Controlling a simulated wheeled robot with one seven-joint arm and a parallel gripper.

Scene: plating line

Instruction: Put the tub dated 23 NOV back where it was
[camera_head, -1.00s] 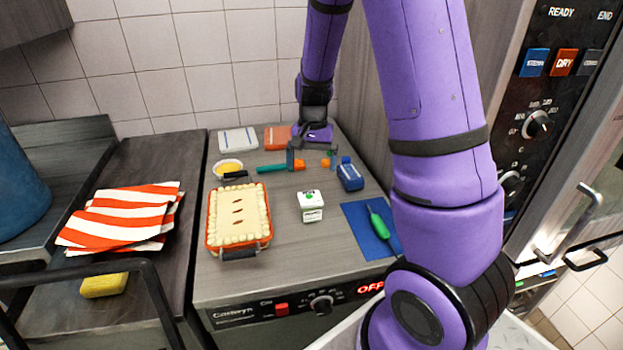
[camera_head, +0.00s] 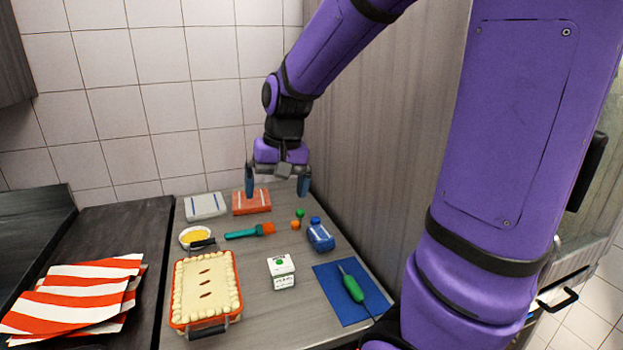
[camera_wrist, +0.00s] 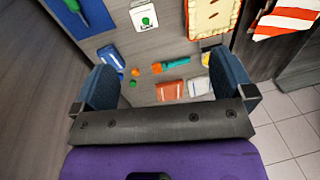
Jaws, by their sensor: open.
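A small white tub (camera_head: 281,272) with a green mark and dark print stands upright on the grey worktop, right of the pie. Its date is too small to read. It also shows at the top of the wrist view (camera_wrist: 144,17). My gripper (camera_head: 277,192) is open and empty, high over the back of the worktop near the orange-red block. In the wrist view its two blue fingers (camera_wrist: 165,85) are wide apart with nothing between them but worktop items beyond. The gripper is well behind the tub and not touching it.
A pie in a red dish (camera_head: 206,290), a bowl of yellow (camera_head: 196,236), a brush (camera_head: 250,231), a blue bottle (camera_head: 320,237) and a blue mat (camera_head: 352,292) with a green-handled tool surround the tub. A grey-white block (camera_head: 205,206) and orange-red block (camera_head: 251,201) lie behind.

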